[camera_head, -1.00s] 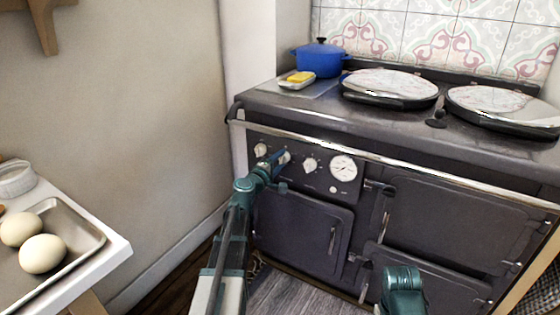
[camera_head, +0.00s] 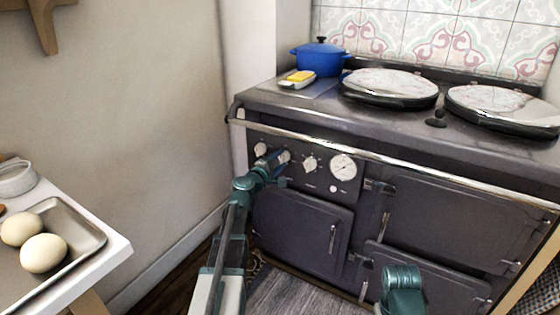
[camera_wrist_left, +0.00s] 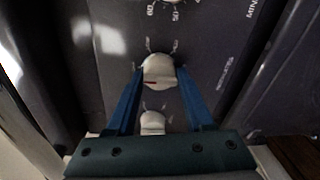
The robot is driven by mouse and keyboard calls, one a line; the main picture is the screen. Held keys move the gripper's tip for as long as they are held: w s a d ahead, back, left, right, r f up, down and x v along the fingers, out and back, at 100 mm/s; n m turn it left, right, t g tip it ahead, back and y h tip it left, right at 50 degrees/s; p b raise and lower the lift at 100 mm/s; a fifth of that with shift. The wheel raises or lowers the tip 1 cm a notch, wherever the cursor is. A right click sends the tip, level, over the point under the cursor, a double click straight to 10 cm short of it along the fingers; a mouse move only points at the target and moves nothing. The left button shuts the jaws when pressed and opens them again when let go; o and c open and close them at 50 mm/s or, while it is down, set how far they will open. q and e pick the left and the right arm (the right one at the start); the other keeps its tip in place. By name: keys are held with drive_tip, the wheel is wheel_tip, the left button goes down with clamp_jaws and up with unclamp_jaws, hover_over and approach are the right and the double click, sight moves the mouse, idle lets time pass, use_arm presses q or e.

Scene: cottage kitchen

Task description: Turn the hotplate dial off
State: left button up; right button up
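The hotplate control panel on the dark range cooker (camera_head: 430,225) has a row of pale dials and a round white gauge (camera_head: 343,167). My left gripper (camera_head: 280,158) is at the second dial from the left (camera_head: 285,156). In the left wrist view, its blue fingers (camera_wrist_left: 160,72) flank this dial (camera_wrist_left: 158,70) and appear to press on both sides. A small red mark shows on the dial's lower left. The leftmost dial (camera_head: 261,149) is beside the gripper and shows between the fingers, nearer the palm (camera_wrist_left: 152,122). My right arm (camera_head: 403,290) shows low in the head view; its fingers are not visible.
A chrome rail (camera_head: 400,160) runs across the cooker front above the dials. A blue pot (camera_head: 319,57), a yellow block on a dish (camera_head: 298,79) and two round lids stand on top. A white table (camera_head: 115,250) with a tray of eggs is at lower left.

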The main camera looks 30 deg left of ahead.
use_arm(q)
drive_tip(key=o, duration=0.4)
drive_tip(key=s, duration=0.9)
drive_tip(key=s+r+p, duration=0.1)
drive_tip(key=s, duration=0.3)
drive_tip(key=shift+s+a, duration=0.3)
drive_tip(key=shift+s, duration=0.1)
